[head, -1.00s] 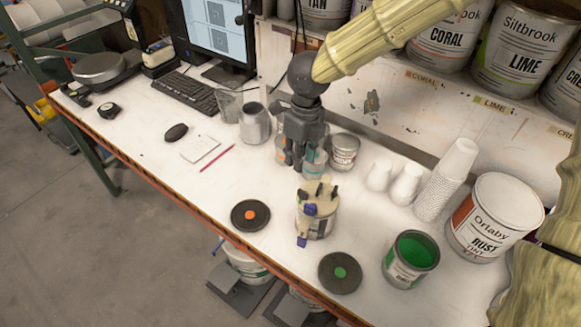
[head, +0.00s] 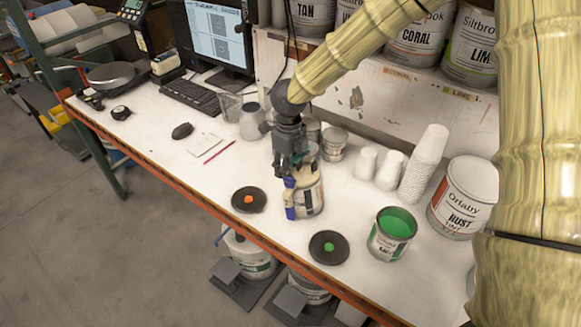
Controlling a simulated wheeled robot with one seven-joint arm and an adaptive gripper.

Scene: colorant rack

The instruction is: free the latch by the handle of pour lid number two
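A can (head: 309,197) with a cream pour lid stands on the bench between two dark discs. Blue parts (head: 290,212) of the lid, looking like its handle or latch, show on its left side. No number is readable on the lid. My gripper (head: 291,172) points down at the upper left of this can, over the lid, and hides much of it. The fingers are close to or touching the blue parts. The view is too small to tell whether they are open or shut on anything.
Discs with an orange dot (head: 249,199) and a green dot (head: 329,247) lie nearby. An open can of green paint (head: 392,233), paper cups (head: 424,163) and a rust tint can (head: 461,197) stand right. Small jars stand behind my gripper. The bench's front left is clear.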

